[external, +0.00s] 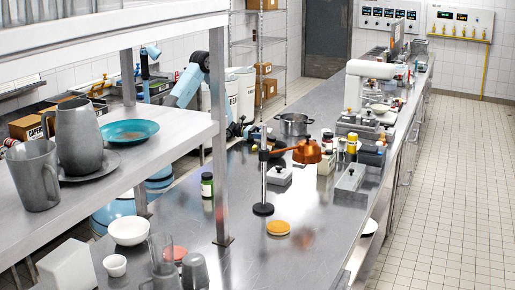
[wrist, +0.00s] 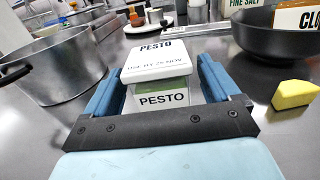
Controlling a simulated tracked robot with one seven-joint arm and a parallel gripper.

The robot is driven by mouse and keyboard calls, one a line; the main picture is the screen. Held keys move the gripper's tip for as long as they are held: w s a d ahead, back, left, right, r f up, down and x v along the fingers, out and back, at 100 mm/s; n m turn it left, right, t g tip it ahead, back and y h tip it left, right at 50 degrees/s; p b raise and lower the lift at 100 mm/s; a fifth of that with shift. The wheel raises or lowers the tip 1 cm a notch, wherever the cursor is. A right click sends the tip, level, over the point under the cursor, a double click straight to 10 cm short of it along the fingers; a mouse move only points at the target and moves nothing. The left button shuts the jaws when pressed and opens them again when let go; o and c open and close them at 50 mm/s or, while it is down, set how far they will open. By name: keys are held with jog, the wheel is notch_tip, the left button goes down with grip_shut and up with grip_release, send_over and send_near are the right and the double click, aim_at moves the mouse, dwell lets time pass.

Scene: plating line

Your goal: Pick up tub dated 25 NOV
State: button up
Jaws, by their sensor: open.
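The pesto tub (wrist: 160,85) stands upright on the steel counter in the wrist view. Its white lid (wrist: 158,58) reads "PESTO" and "USE BY 25 NOV", and its greenish front reads "PESTO". My gripper (wrist: 166,92) is open, with one blue finger on each side of the tub. The fingers look apart from the tub's sides, though I cannot tell the exact clearance. The tub's lower part is hidden behind the dark gripper bar. In the external view my arm reaches over the counter behind the shelf post, and I cannot make out the tub there.
A large metal pot (wrist: 55,65) stands close to my left finger. A dark pan (wrist: 262,45) and a yellow sponge (wrist: 295,94) are on the right. More items stand behind the tub. In the external view a copper lamp (external: 307,151) stands over the counter.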

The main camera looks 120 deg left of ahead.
jog(key=w, duration=0.3)
jog(key=shift+w+a, duration=0.15)
jog(key=shift+a, duration=0.1)
jog(key=shift+c, duration=0.3)
jog(key=c, duration=1.1)
jog(key=shift+r, duration=0.1)
